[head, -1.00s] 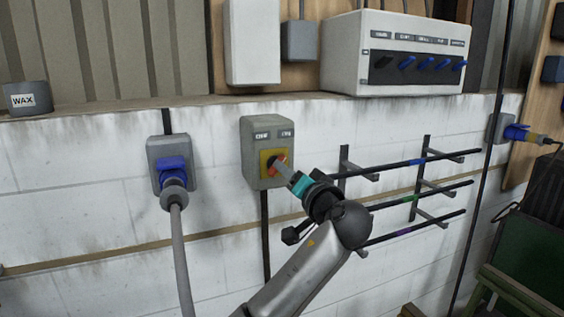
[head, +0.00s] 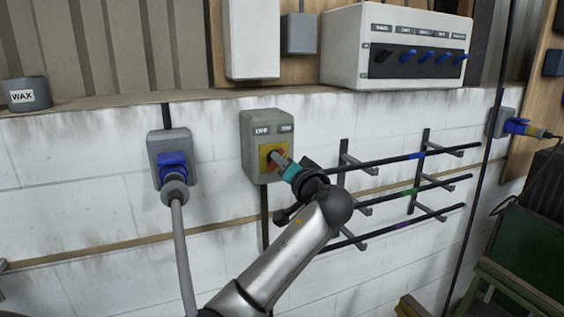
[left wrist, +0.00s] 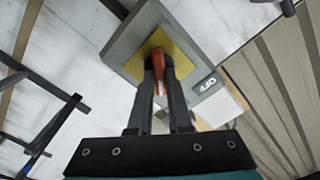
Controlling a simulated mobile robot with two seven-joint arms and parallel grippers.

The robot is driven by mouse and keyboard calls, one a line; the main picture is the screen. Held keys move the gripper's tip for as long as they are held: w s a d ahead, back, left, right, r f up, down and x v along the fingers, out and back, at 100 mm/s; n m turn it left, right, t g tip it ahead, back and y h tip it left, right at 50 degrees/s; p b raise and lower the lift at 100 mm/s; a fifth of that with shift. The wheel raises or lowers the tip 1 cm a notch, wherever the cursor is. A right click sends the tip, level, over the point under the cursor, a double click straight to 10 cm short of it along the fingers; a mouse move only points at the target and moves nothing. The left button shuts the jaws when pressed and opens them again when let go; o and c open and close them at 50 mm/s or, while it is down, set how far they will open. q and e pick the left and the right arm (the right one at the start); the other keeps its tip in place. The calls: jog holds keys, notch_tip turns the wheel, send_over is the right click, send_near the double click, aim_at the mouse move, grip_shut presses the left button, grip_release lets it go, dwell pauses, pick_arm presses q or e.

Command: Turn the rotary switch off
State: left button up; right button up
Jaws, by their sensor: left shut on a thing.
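The rotary switch is a grey box (head: 262,119) on the white block wall, with a yellow plate (head: 265,165) and a red knob. Two labels sit at its top; the left wrist view reads "OFF" on one. In the left wrist view the red knob (left wrist: 158,64) stands in front of the yellow plate (left wrist: 180,57). My left gripper (head: 279,158) reaches the knob from the lower right. In the left wrist view its fingers (left wrist: 160,75) are shut on the red knob, which shows between them. My right gripper is in neither view.
A blue plug (head: 173,165) with a grey cable sits in a socket to the left. Wall racks (head: 400,190) with dark rods stand out to the right. A control box (head: 345,45) with blue levers and a wax tin (head: 25,93) are on the ledge above.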

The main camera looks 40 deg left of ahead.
pick_arm(q)
grip_shut()
jog(key=shift+s+a+n+b, duration=0.1)
jog(key=shift+s+n+b, duration=0.05)
jog(key=shift+n+b, duration=4)
jog(key=shift+s+a+n+b, duration=0.1)
jog(key=shift+s+n+b, duration=0.05)
jog(key=shift+n+b, duration=3.95)
jog(key=shift+b, duration=0.35)
jog(key=o, duration=0.6)
grip_release()
jog(key=shift+m, duration=0.25)
